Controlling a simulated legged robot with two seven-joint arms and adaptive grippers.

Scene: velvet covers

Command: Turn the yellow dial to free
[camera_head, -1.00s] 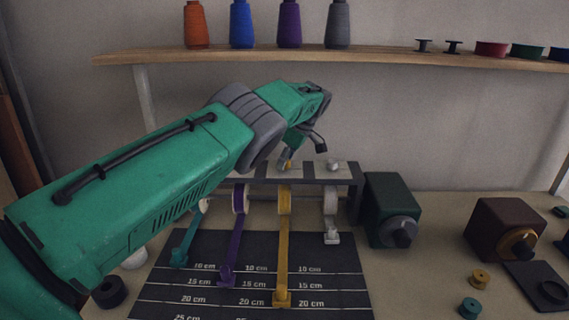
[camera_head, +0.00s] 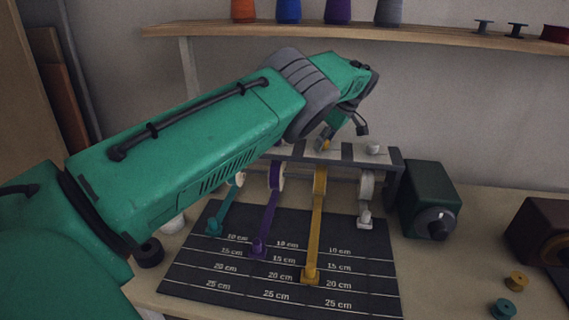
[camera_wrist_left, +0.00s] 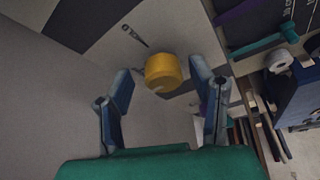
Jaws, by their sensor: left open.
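The yellow dial (camera_wrist_left: 163,71) is a short round knob with a pale mark on its near edge. It stands on the pale top panel of the ribbon rack (camera_head: 352,153). A small dark marking (camera_wrist_left: 134,36) is on the panel beside it, too small to read. My left gripper (camera_wrist_left: 161,76) is open, with one finger on each side of the dial; I cannot tell if they touch it. In the head view the left gripper (camera_head: 343,129) points down at the rack and mostly hides the dial. The yellow ribbon (camera_head: 314,235) hangs down onto the measuring mat. My right gripper is not in view.
Teal (camera_head: 225,209), purple (camera_head: 267,222) and white (camera_head: 365,200) ribbons hang beside the yellow one. The dark mat (camera_head: 226,270) has centimetre lines. A green box with a knob (camera_head: 430,198) stands right of the rack. A shelf (camera_head: 420,35) with spools runs above.

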